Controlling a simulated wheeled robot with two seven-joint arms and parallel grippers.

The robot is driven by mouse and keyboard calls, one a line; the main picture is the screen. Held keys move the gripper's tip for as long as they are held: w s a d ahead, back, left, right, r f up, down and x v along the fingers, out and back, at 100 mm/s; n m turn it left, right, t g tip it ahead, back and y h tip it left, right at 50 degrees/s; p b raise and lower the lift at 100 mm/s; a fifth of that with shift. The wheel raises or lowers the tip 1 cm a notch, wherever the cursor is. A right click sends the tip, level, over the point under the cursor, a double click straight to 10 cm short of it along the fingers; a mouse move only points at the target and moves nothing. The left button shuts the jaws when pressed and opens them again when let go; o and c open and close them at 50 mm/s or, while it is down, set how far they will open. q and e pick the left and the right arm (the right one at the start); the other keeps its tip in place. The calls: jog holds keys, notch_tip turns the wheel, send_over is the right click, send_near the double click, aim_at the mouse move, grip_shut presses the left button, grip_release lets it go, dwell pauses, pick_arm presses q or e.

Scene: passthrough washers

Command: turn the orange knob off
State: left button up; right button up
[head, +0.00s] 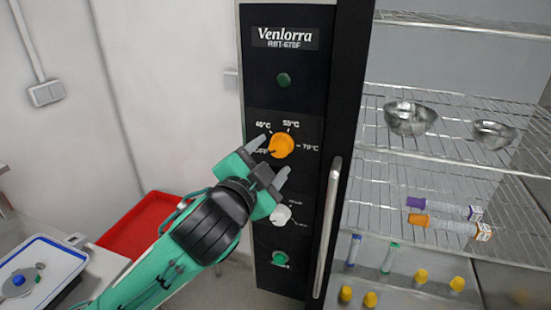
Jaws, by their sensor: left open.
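The orange knob (282,146) is on the dark control panel (284,80) of the washer, in the upper middle of the head view. Its dial has marks for OFF at the left, 60°C, 55°C and 70°C; the OFF label is partly covered by a fingertip. A darker mark on the knob's lower left side seems to face OFF, but I cannot tell its exact setting. My left gripper (269,160) is open just below and left of the knob, one finger at its left, the other below it. Contact cannot be told. My right gripper is not in view.
A white knob (281,215), a green button (283,79) and a lower green knob (280,258) share the panel. A vertical door handle (327,225) stands right of it. Wire shelves (450,150) hold bowls and tubes. A red tray (150,225) lies lower left.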

aim_at(278, 150)
pick_arm(q)
jog(key=shift+x, duration=1.6)
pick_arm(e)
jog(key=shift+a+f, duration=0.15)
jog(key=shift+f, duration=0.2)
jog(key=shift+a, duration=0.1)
pick_arm(q)
jog(key=shift+c, duration=1.3)
jog(key=c, duration=0.7)
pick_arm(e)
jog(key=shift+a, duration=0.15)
pick_arm(q)
jog(key=shift+n, duration=0.5)
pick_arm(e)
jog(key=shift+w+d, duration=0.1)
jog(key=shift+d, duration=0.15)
pick_arm(q)
jog(key=o, duration=1)
jog(key=shift+c, duration=0.2)
